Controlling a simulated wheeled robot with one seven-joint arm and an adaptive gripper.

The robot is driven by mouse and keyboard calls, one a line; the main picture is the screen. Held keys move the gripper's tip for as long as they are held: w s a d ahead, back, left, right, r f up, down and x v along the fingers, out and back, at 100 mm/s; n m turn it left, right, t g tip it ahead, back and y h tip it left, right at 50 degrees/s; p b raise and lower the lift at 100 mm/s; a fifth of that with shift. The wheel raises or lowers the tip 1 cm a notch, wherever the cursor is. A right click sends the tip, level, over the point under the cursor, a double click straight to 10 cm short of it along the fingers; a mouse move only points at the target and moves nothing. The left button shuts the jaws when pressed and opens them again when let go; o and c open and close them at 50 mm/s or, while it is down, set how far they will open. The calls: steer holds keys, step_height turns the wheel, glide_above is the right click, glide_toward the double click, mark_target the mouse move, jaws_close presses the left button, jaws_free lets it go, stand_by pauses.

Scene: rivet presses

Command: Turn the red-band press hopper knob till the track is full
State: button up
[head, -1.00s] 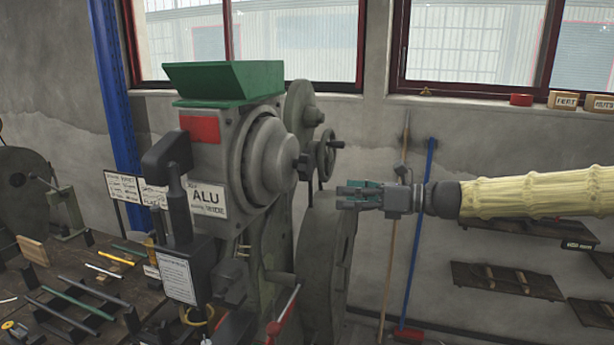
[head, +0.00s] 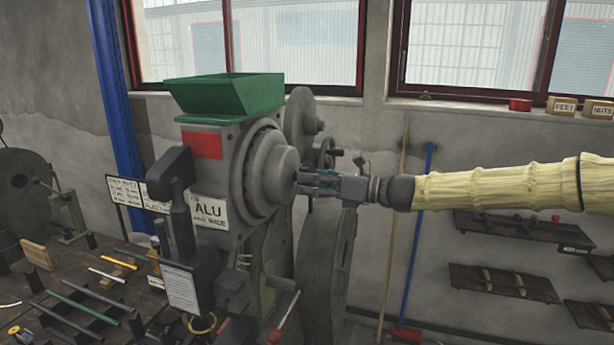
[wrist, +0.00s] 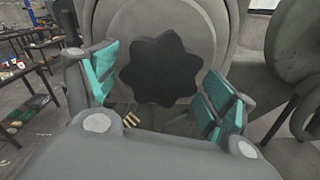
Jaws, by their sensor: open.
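The press (head: 215,150) carries a red band (head: 202,145), a green hopper (head: 228,96) on top and an ALU label on its front. On its right side is a round grey stepped drum. The dark lobed knob (wrist: 161,69) sits at the drum's centre in the wrist view. My gripper (head: 303,182) is at the drum's face in the head view. In the wrist view my gripper (wrist: 165,95) is open, with one teal-padded finger on each side of the knob. I cannot tell whether the pads touch it. The knob is mostly hidden in the head view. No track can be made out.
A workbench (head: 80,265) with rods and tools stands at the left. A handwheel (head: 326,153) and a large flywheel (head: 322,265) are close behind and below my gripper. Two broom handles (head: 418,240) lean on the wall, with wall shelves (head: 505,283) at the right.

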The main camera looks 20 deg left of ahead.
steer(key=shift+a, duration=0.35)
steer(key=c, duration=1)
steer(key=shift+a, duration=0.1)
steer(key=shift+f+b, duration=0.1)
steer(key=shift+b, duration=0.25)
